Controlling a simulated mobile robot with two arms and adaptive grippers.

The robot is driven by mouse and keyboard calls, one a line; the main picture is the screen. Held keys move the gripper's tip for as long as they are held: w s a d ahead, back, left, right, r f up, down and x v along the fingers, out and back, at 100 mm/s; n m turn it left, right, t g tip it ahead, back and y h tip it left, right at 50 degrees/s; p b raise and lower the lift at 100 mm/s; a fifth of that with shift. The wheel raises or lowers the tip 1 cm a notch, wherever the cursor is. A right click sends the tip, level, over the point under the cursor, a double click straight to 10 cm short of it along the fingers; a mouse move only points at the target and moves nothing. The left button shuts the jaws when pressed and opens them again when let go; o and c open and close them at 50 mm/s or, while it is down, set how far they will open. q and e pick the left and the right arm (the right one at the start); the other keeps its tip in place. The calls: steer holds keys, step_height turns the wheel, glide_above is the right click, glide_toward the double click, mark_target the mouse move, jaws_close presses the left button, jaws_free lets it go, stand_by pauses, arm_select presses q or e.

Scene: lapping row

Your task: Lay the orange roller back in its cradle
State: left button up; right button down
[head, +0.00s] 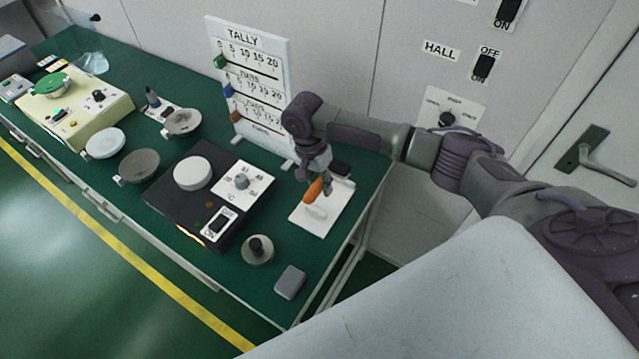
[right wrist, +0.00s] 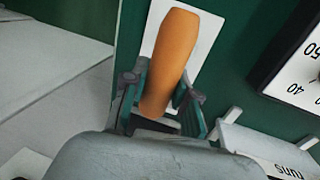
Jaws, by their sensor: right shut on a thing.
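The orange roller (head: 314,190) is held in my right gripper (head: 321,183) at the right end of the green bench. In the right wrist view the roller (right wrist: 172,52) stands out between the two fingers of the gripper (right wrist: 160,90), which are closed on its near end. Below the roller is a white plate (head: 327,224) with a low white raised part, which looks like the cradle. The plate also shows behind the roller in the right wrist view (right wrist: 207,38). I cannot tell whether the roller touches it. My left gripper is not in view.
A black hot plate unit (head: 187,223) stands left of the white plate. The white TALLY board (head: 245,60) stands behind it. The bench's right edge is close by.

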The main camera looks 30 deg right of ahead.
mark_target(322, 210)
step_height(322, 210, down, 3)
steer(key=b, duration=0.3)
steer(key=shift+a+f, duration=0.1)
step_height(322, 210, down, 2)
steer(key=b, duration=0.2)
steer(key=shift+b, duration=0.4)
steer(key=shift+f, duration=0.2)
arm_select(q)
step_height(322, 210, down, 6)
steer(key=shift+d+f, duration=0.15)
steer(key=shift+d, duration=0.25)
arm_select(e)
steer(key=shift+f, duration=0.75)
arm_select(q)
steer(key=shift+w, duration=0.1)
arm_select(e)
steer(key=c, duration=0.8)
jaws_free()
steer(key=r, duration=0.4)
steer(key=w+r, duration=0.1)
steer(key=r, duration=0.3)
steer(key=w+a+r, duration=0.1)
steer(key=r, duration=0.2)
steer(key=shift+r, duration=0.4)
